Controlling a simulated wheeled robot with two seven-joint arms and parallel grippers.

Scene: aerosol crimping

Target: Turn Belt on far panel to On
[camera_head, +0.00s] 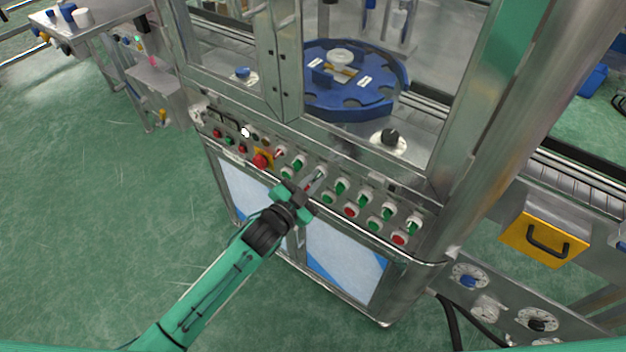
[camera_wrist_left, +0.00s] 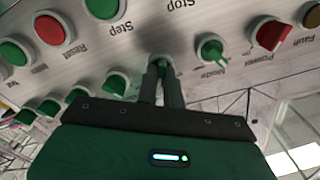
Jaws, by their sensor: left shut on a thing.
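My left gripper (camera_head: 312,183) reaches the slanted control panel (camera_head: 330,205) on the front of the metal machine. In the left wrist view, which shows the panel upside down, its fingers (camera_wrist_left: 161,75) are shut on a green selector knob (camera_wrist_left: 160,59), mostly hidden between them. Further green knobs (camera_head: 341,186) continue to the right in the head view. I cannot read a Belt label in either view. My right gripper is not in view.
A red emergency button (camera_head: 261,161) on a yellow base sits left of the gripper. Red buttons (camera_head: 350,211) and green buttons (camera_head: 374,224) fill the lower row. A blue turntable (camera_head: 345,95) is behind the frame. Green floor (camera_head: 90,180) is clear at left.

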